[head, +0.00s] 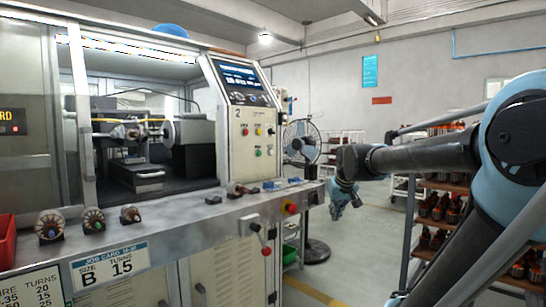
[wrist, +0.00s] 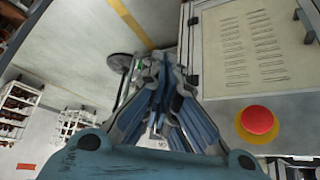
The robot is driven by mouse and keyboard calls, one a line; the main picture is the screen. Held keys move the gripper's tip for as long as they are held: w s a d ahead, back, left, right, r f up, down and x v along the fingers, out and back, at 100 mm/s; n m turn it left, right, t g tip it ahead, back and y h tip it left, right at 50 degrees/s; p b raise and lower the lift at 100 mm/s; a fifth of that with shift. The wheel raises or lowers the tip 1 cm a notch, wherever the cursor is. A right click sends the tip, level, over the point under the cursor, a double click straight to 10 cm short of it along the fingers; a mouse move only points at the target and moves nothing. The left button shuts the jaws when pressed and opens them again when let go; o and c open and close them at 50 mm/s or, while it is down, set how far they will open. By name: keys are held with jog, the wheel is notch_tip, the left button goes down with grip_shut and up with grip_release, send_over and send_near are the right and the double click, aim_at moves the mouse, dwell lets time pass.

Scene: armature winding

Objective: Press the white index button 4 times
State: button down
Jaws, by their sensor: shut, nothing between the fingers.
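The control panel (head: 251,115) stands on the right side of the winding machine, with a lit screen at its top. I cannot make out for sure which is the white index button. My gripper (head: 338,212) hangs right of the bench, apart from the panel and pointing down. In the wrist view its blue-grey fingers (wrist: 161,62) are shut with nothing between them.
A red emergency knob (head: 290,208) is on the bench's right end, close to my gripper, and shows in the wrist view (wrist: 257,120). Armatures (head: 93,219) lie on the bench. A fan (head: 301,142) and shelves (head: 440,205) stand behind.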

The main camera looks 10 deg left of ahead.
aim_at(271, 152)
jog(key=w+a+r+t, duration=0.1)
jog(key=w+a+r, duration=0.4)
jog(key=w, duration=0.3)
jog(key=w+a+r+n+t+y, duration=0.1)
jog(key=w+a+r, duration=0.4)
jog(key=w, duration=0.3)
jog(key=w+a+r+n+t+y, duration=0.1)
jog(key=w+a+r, duration=0.5)
jog(key=w+r, duration=0.1)
jog(key=shift+w+t, duration=0.4)
jog(key=shift+w, duration=0.5)
jog(key=shift+a, duration=0.15)
jog(key=w+a, duration=0.5)
jog(key=a, duration=0.1)
jog(key=shift+w+a, duration=0.2)
jog(key=shift+a, duration=0.2)
jog(key=shift+w+a, duration=0.45)
jog(key=shift+a, duration=0.25)
jog(key=shift+s+d, duration=0.1)
dwell(0.6)
jog(key=shift+s+d, duration=0.45)
jog(key=shift+d, duration=0.15)
jog(key=shift+w+a, duration=0.1)
jog(key=shift+w+a, duration=0.2)
